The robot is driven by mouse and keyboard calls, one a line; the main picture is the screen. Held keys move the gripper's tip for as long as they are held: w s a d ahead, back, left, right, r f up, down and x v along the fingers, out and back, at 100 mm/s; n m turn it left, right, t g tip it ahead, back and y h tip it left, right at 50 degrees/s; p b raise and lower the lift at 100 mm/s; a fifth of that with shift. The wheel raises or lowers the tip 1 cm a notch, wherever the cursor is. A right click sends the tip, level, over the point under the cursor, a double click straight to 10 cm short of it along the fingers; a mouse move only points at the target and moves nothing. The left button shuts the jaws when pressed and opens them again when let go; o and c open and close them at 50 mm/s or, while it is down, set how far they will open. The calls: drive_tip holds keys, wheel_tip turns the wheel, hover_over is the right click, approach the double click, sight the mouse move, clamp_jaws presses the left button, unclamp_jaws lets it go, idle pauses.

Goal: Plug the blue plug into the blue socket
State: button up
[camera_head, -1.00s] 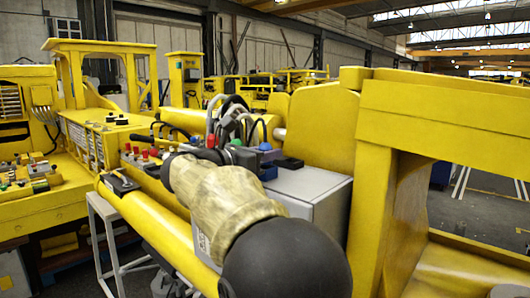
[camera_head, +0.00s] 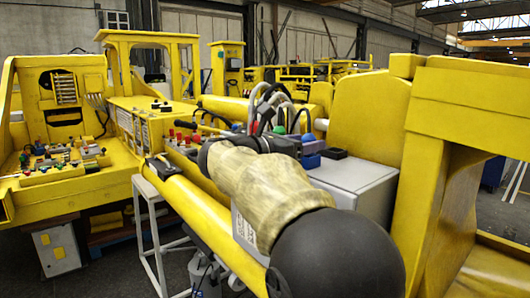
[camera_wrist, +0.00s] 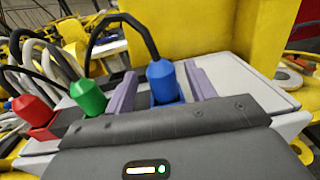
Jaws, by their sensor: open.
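My gripper (camera_wrist: 161,88) is open. In the wrist view its two purple fingers stand on either side of the blue plug (camera_wrist: 162,82), with visible gaps. The blue plug is upright, with a black cable rising from its top and curving left. It stands at the blue socket (camera_wrist: 166,99), whose lower part is hidden by my gripper body; I cannot tell how deep the plug sits. In the head view the blue plug (camera_head: 308,138) is small, near the dark end of my arm.
A green plug (camera_wrist: 87,97) and a red plug (camera_wrist: 34,108) stand to the left. Cables (camera_head: 268,103) bunch behind my gripper. A yellow upright (camera_head: 425,180) stands at right.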

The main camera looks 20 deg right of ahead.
drive_tip(key=b+v, duration=0.3)
drive_tip(key=v, duration=1.3)
idle(0.4)
